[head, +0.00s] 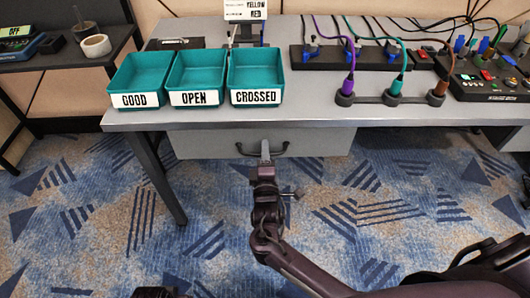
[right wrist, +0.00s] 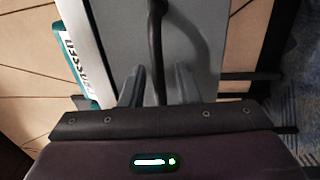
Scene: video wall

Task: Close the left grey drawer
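The left grey drawer (head: 205,145) hangs under the front edge of the table in the head view. Its dark handle (head: 283,150) is a horizontal bar on the grey front. How far the drawer stands out is hard to tell. My right gripper (head: 265,150) is at the handle. In the right wrist view, the fingers of my right gripper (right wrist: 158,88) are apart, with the handle (right wrist: 156,40) running between them and a gap on each side. My left gripper is not visible; only a dark part of mine shows at the bottom edge of the head view.
On the grey table (head: 310,112) stand teal bins labelled GOOD (head: 140,80), OPEN (head: 197,78) and CROSSED (head: 257,78). Coloured cables and a black power strip (head: 345,56) lie to the right. A table leg (head: 158,175) stands left of the drawer. The carpet below is clear.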

